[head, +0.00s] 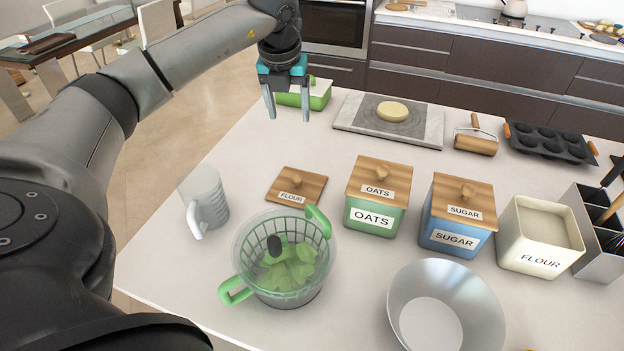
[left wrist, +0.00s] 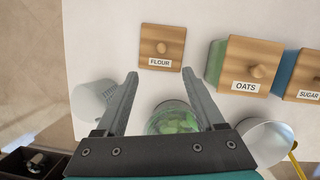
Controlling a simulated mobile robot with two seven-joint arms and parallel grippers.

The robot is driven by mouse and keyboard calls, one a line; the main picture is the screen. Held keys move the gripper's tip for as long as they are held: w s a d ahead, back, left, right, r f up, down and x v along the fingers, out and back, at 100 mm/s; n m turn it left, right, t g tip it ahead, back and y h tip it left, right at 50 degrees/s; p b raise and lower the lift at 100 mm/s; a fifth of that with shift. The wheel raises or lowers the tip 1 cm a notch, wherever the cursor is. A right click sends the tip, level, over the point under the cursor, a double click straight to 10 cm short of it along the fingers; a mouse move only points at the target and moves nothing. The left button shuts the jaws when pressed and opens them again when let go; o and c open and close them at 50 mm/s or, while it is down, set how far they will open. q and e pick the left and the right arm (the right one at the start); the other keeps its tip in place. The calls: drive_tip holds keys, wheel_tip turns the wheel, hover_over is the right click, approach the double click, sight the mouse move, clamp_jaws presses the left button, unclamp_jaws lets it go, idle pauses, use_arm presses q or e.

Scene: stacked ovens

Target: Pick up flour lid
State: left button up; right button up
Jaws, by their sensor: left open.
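The flour lid (head: 297,186) is a square wooden lid with a knob and a FLOUR label, lying flat on the white counter. In the left wrist view the flour lid (left wrist: 162,47) shows beyond and between my fingertips. My left gripper (head: 288,113) is open and empty, held above the counter; its two fingers also show in the left wrist view (left wrist: 162,82). It is apart from the lid. The cream flour canister (head: 541,236) stands uncovered at the right, with pale contents. My right gripper is not in view.
Near the lid stand a clear salad spinner (head: 284,255) with green handles, a white pitcher (head: 205,202), the oats canister (head: 376,197) and the sugar canister (head: 457,214). A metal bowl (head: 444,305) is in front. A board with dough (head: 391,112) lies behind.

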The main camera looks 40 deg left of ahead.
use_arm(q)
wheel_tip(320, 180, down, 4)
drive_tip(key=b, duration=0.7)
hover_over(297, 178)
drive_tip(key=f, duration=0.8)
drive_tip(key=s+f, duration=0.1)
drive_tip(key=f, duration=0.3)
drive_tip(key=shift+d+f, duration=0.35)
drive_tip(key=shift+d, duration=0.05)
drive_tip(key=shift+s+b+x, duration=0.15)
drive_tip(key=shift+x, duration=1.2)
drive_tip(key=shift+s+b+x, duration=0.1)
drive_tip(key=shift+b+x, duration=0.05)
drive_tip(key=shift+x, duration=1.25)
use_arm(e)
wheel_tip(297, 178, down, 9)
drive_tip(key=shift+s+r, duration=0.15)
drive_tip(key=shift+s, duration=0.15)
use_arm(q)
clamp_jaws()
